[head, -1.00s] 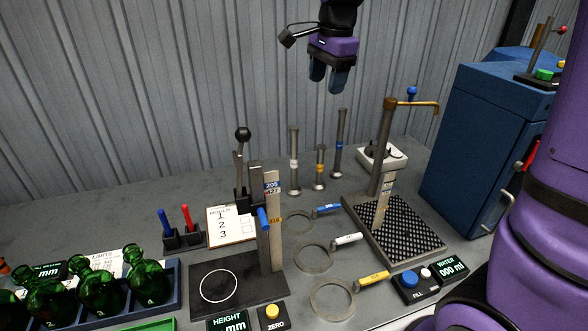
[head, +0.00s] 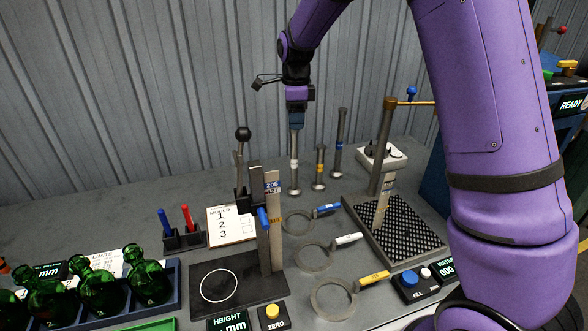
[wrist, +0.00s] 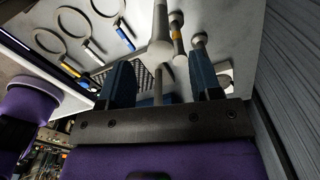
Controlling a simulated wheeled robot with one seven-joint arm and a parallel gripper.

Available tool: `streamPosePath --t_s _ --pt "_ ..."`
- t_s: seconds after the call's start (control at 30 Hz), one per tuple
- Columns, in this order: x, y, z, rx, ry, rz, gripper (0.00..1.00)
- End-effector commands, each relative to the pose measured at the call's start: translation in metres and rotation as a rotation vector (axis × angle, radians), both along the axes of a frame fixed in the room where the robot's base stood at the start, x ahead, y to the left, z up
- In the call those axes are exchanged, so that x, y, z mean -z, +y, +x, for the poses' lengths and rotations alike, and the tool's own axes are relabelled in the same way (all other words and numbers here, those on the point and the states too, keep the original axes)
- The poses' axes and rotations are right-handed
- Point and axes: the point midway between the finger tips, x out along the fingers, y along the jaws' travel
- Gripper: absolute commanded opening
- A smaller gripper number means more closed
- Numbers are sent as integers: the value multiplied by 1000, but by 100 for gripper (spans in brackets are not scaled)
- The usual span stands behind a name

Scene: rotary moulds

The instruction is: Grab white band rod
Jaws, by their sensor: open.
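The white band rod (head: 294,165) stands upright at the back of the table, on the left of a group of rods. My gripper (head: 296,122) is above it in the head view, its fingers hiding the rod's top. In the wrist view my gripper (wrist: 162,75) is open, and a grey rod (wrist: 160,35) shows in the gap between its fingers. I cannot tell whether a finger touches it.
A short yellow-banded rod (head: 319,170) and a tall blue-banded rod (head: 339,145) stand close on the right. A black-knobbed lever (head: 242,160) is on the left. The water stand (head: 386,140) is further right. Ring gauges (head: 313,257) lie in front.

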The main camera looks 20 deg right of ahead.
Motion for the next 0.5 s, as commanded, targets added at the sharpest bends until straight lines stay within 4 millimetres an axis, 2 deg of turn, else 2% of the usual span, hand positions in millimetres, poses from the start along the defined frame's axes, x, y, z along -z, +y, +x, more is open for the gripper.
streamPosePath --t_s 0.23,0.5 --pt "17 1 1 0 1 0 58" --pt "53 3 3 -1 1 0 58"
